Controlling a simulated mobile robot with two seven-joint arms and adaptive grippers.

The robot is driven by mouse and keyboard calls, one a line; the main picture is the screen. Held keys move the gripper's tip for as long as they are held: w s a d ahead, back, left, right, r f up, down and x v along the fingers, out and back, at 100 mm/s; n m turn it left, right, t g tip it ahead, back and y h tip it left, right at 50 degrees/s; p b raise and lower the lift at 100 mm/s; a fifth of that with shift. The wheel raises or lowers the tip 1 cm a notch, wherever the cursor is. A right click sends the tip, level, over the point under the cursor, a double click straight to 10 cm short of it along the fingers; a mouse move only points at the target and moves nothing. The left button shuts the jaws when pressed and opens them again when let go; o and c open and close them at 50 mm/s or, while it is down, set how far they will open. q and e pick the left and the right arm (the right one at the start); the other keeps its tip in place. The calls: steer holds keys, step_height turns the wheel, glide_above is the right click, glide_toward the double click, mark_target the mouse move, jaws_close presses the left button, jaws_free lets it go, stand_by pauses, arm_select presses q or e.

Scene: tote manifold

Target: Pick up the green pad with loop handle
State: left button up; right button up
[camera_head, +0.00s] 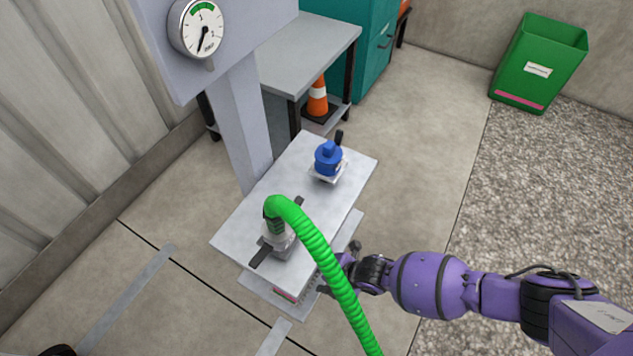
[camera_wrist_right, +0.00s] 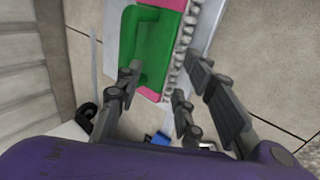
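The green pad with loop handle (camera_wrist_right: 152,48) shows at the top of the right wrist view, with pink parts beside the green and a pale bumpy strip along its right edge. My right gripper (camera_wrist_right: 166,72) is open there, its fingers spread to the left and right of the pad's near end. The left fingertip overlaps the green part; contact cannot be told. In the head view my right gripper (camera_head: 338,274) is at the right side of the stand, partly hidden by a green hose. Only a pinkish edge (camera_head: 287,295) shows under the tabletop. My left gripper is not in view.
The metal tabletop (camera_head: 232,236) carries a blue-topped fitting (camera_head: 328,160) and the green ribbed hose (camera_head: 316,243), which arches down across the front. A post with a gauge (camera_head: 197,28) rises behind. A green bin (camera_head: 540,62) stands far right.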

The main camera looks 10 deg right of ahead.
steer(key=w+a, duration=0.4)
steer(key=shift+a+r+b, duration=0.15)
steer(key=shift+a+b, duration=0.15)
steer(key=shift+b, duration=0.05)
steer(key=shift+w+a+f, duration=0.1)
steer(key=shift+a+f, duration=0.05)
steer(key=shift+f, duration=0.2)
steer(key=shift+c, duration=0.2)
jaws_close()
